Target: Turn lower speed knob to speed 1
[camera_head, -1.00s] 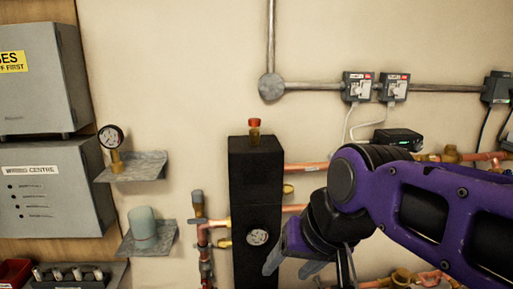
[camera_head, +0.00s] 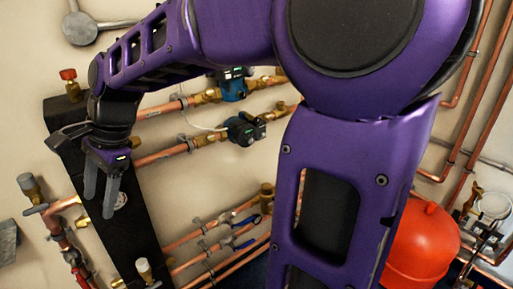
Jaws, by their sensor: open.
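Two pumps sit on the copper pipes right of the black header. The upper one is blue-green (camera_head: 232,86) and partly hidden behind my arm.
The black header (camera_head: 58,113) stands tilted in view, with a round gauge partly behind my gripper. Copper pipes with brass valves and blue handles (camera_head: 246,222) run below the pumps. A red tank (camera_head: 424,245) is at the lower right. My arm spans the top and centre.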

